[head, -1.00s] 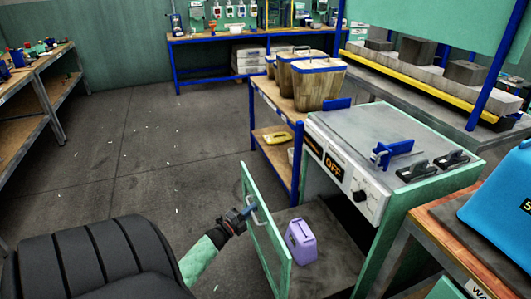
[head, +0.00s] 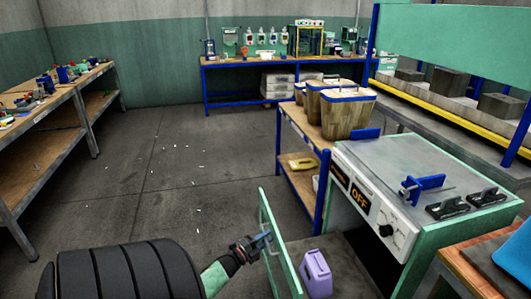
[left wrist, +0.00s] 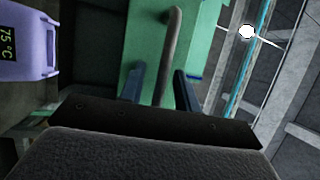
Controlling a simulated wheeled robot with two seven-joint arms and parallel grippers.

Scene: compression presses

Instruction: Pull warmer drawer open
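The warmer (head: 425,170) stands at the right, with a front panel reading OFF. Its drawer, with a green front panel (head: 280,245), stands pulled out to the left. A purple container (head: 316,274) is behind the panel; it also shows in the left wrist view (left wrist: 25,40), reading 75 °C. My left gripper (head: 264,240) is at the drawer handle on the panel's outer face. In the left wrist view, the handle (left wrist: 171,50) lies between the two fingers of my left gripper (left wrist: 160,85), with a gap visible on its left side. My right gripper is not in view.
A blue-legged shelf table (head: 318,150) with wooden bins (head: 348,115) stands behind the warmer. A wooden-topped bench (head: 465,265) is at the lower right. Workbenches (head: 40,125) line the left.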

